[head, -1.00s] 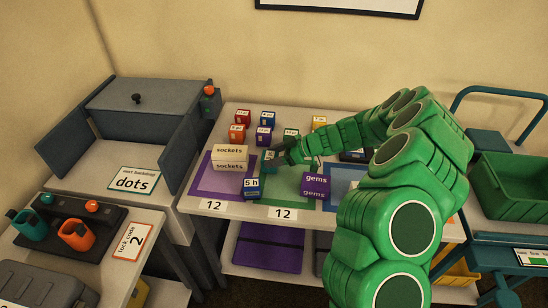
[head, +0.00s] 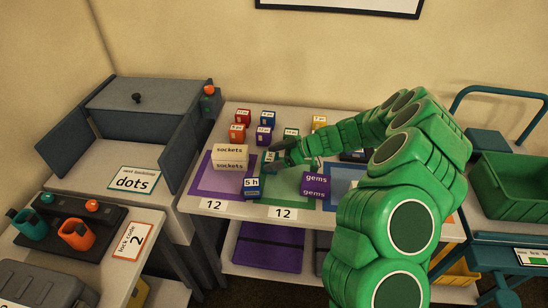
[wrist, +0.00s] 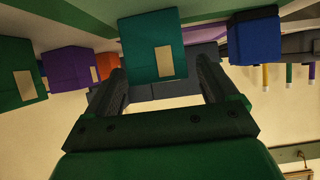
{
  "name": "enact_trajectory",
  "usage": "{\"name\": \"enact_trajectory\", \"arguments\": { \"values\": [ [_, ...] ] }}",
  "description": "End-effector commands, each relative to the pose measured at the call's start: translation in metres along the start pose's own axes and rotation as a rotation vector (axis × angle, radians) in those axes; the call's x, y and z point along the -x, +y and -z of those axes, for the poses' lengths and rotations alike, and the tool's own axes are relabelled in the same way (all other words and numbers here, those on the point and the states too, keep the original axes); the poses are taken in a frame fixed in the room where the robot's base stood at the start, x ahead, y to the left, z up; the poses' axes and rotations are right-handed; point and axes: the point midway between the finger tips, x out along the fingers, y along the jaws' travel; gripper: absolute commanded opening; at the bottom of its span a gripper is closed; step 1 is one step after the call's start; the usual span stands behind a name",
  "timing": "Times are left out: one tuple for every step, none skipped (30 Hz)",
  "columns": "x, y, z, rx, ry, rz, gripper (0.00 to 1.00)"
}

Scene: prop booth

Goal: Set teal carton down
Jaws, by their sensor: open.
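The teal carton (wrist: 150,48) shows in the wrist view, which looks upside down, with a pale label on its face. It stands just past my fingertips, roughly in line with the gap between them. In the head view only a small part of the teal carton (head: 267,157) shows, at the back of the green mat (head: 265,211); my gripper covers the rest. My gripper (head: 272,154) is open, its two dark fingers (wrist: 162,82) spread apart in the wrist view. I cannot tell whether a finger touches the carton.
Cream "sockets" boxes (head: 230,158) stand left on the purple mat (head: 196,186). A blue "5 h" box (head: 252,190) is in front, purple "gems" boxes (head: 315,186) right. Several small coloured cartons stand behind, including an orange one (head: 237,132). Some green mat is bare at the front.

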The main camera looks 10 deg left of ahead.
Motion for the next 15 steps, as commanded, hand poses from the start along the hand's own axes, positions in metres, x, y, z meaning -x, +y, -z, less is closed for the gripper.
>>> {"name": "enact_trajectory", "arguments": {
  "values": [
    [0.005,0.001,0.0,0.0,0.0,-0.002,0.87],
    [0.008,0.001,0.0,-0.001,0.001,-0.003,0.87],
    [0.013,0.001,0.0,-0.001,0.001,-0.004,0.87],
    [0.018,0.001,-0.001,-0.001,0.0,-0.004,0.87],
    [0.023,0.001,-0.001,-0.001,0.0,-0.005,0.87],
    [0.03,0.002,-0.001,0.0,0.0,-0.005,0.87],
    [0.035,0.002,-0.001,0.0,-0.001,-0.005,0.87],
    [0.041,0.002,0.0,0.0,0.0,-0.006,0.87],
    [0.049,0.002,0.0,0.0,0.0,-0.006,0.87],
    [0.055,0.001,0.0,0.001,0.0,-0.005,0.87],
    [0.06,0.001,0.001,0.001,0.001,-0.005,0.87],
    [0.068,0.001,0.001,0.001,0.002,-0.004,0.87],
    [0.073,0.001,0.001,0.001,0.002,-0.004,0.87],
    [0.079,0.001,0.001,0.0,0.002,-0.004,0.87],
    [0.085,0.001,0.001,0.001,0.002,-0.004,0.87]
  ]
}}
